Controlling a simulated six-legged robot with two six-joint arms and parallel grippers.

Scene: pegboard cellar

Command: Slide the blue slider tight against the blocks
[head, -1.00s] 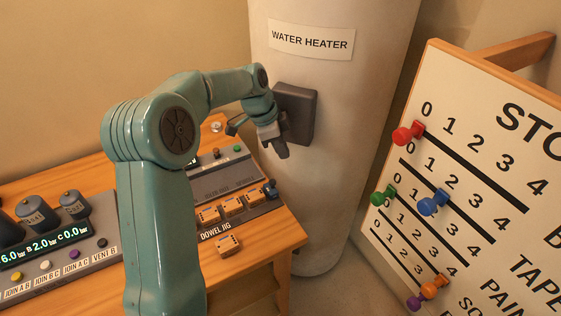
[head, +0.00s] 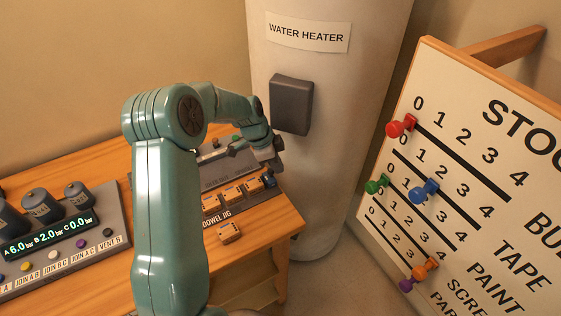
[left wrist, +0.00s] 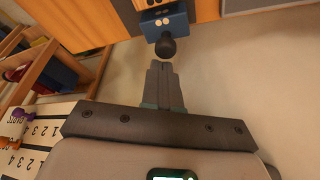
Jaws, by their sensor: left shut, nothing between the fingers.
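The blue slider (head: 269,181) sits at the right end of the dowel jig (head: 214,218), beside a row of orange blocks (head: 233,194). In the left wrist view the blue slider (left wrist: 164,24) shows its dark round knob, with an orange block (left wrist: 150,3) just beyond it. I cannot tell whether slider and block touch. My left gripper (head: 277,164) is over the jig's right end, close to the slider. In the left wrist view its shut, empty fingers (left wrist: 165,68) point at the knob, seemingly just short of it. My right gripper is out of view.
A loose orange block (head: 229,232) lies on the table in front of the jig. The water heater (head: 325,150) stands behind the table's right end. A stock board (head: 470,185) with coloured pegs is at the right. A gauge panel (head: 60,250) is at the left.

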